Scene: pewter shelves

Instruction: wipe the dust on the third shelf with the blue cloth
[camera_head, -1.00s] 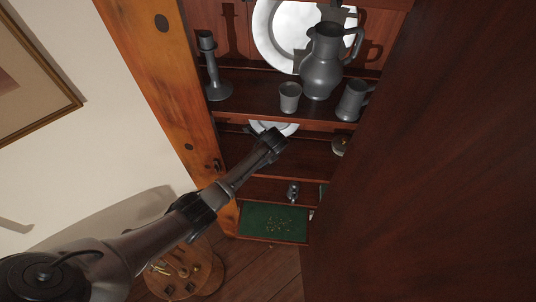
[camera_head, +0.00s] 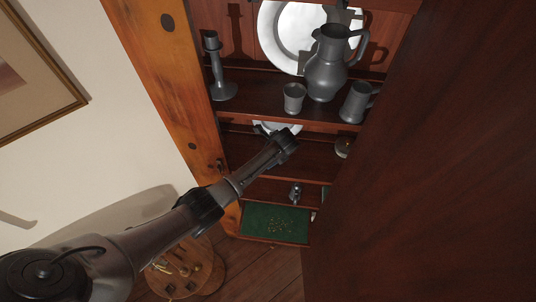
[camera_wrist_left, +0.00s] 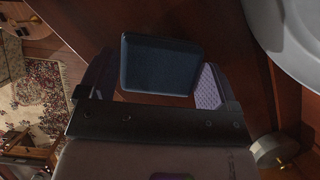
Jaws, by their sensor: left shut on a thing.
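My left gripper (camera_head: 286,143) reaches in from the left to the shelf (camera_head: 310,160) below the one with the pewter jug. In the left wrist view the left gripper (camera_wrist_left: 155,82) is shut on a dark blue, pad-like cloth (camera_wrist_left: 160,65), which sits between its fingers over reddish-brown wood. The cloth is hidden behind the gripper in the head view. I cannot make out dust on this shelf, and cannot tell whether the cloth touches the wood. My right gripper is not in view.
On the shelf above stand a pewter jug (camera_head: 326,70), a cup (camera_head: 293,97), a mug (camera_head: 356,103) and a candlestick (camera_head: 219,75). A pale plate (camera_head: 290,128) lies behind my gripper. A small round object (camera_head: 343,147) is to its right. A large dark wood panel (camera_head: 430,180) blocks the right side.

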